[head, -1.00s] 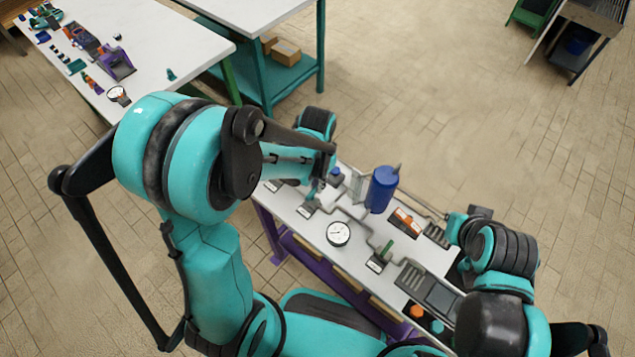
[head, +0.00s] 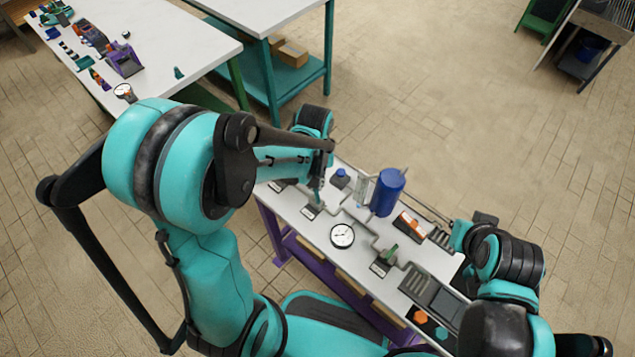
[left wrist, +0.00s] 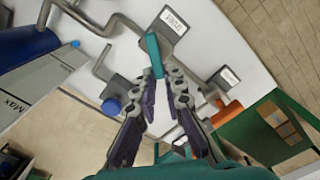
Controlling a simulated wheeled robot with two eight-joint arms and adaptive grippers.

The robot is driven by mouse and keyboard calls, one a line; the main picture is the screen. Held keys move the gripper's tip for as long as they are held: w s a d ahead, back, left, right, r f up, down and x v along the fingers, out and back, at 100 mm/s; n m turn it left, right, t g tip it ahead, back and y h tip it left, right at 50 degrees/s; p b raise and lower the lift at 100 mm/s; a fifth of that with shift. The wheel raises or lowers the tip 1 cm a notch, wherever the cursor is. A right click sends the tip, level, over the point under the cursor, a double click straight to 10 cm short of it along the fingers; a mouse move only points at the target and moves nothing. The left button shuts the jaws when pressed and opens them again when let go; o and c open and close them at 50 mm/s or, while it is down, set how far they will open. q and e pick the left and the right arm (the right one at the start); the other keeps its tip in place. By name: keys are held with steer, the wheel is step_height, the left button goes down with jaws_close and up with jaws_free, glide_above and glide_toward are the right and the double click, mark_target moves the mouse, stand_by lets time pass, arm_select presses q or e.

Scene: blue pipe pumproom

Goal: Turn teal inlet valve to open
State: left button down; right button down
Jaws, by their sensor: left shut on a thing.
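The teal inlet valve handle (left wrist: 154,54) is a short flat bar beside a grey plate reading "Inlet" (left wrist: 173,23) in the left wrist view. My left gripper (left wrist: 160,74) is shut on the near end of this handle, with its dark fingers on either side. In the head view my left gripper (head: 318,180) is over the far left part of the white pipe bench (head: 312,232), and my arm partly hides the valve.
A blue tank (head: 387,192), a round gauge (head: 342,236), a green handle (head: 390,252) and a blue knob (head: 340,174) stand on the bench among grey pipes. An orange handle (left wrist: 227,113) lies near the left gripper. The floor behind the bench is clear.

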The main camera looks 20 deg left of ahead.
arm_select(q)
steer(key=n, duration=0.3)
steer(key=shift+s+a+n, duration=0.25)
steer(key=shift+a+n, duration=0.05)
steer(key=shift+s+a+n, duration=0.1)
steer(key=shift+s+n, duration=0.05)
steer(key=shift+n, duration=0.85)
steer(key=shift+s+a+n, duration=0.1)
steer(key=shift+s+n, duration=0.05)
steer(key=shift+n, duration=0.85)
steer(key=c, duration=1.6)
jaws_free()
steer(key=shift+r, duration=0.1)
step_height(320, 180, up, 12)
steer(key=shift+s, duration=0.1)
